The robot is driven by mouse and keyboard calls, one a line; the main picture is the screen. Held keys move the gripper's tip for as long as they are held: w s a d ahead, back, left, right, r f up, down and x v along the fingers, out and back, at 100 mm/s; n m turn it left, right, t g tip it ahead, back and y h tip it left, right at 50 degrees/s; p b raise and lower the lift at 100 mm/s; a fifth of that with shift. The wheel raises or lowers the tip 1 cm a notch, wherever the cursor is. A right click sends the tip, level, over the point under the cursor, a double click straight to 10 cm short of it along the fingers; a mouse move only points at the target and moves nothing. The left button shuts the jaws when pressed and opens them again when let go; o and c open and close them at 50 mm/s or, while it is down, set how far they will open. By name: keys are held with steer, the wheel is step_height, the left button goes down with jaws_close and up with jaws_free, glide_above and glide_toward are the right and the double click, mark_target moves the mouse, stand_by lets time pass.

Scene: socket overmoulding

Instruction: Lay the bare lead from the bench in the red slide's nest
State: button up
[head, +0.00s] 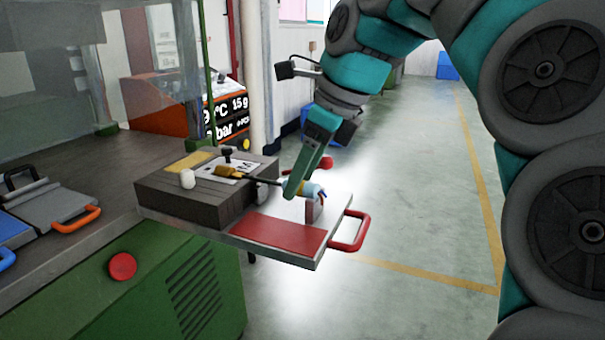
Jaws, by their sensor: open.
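The red slide (275,235) is drawn out past the bench, with a red pad and a red handle (352,232). A dark grey block (185,197) stands at its inner end. The lead runs across the block's top: a brass-coloured end (230,172) at the left, a thin black cable (264,180), and a pale blue end with coloured wires (316,190) over a small upright support (313,210). My gripper (293,190) is open at the pale blue end and partly covers it. I cannot tell whether the lead is fully seated or whether the fingers touch it.
A white cylinder (188,179), a yellow pad (192,162) and a black knob (227,154) are on the block. A red round part (326,162) shows behind my gripper. Another slide with an orange handle (78,219) lies left. The floor at right is clear.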

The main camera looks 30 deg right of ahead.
steer(key=shift+r, duration=0.1)
steer(key=p+v, duration=0.2)
steer(key=v, duration=0.4)
steer(key=shift+r, duration=0.25)
steer(key=shift+s+d+r+p, duration=0.3)
steer(key=shift+r+p, duration=0.2)
steer(key=shift+p, duration=0.35)
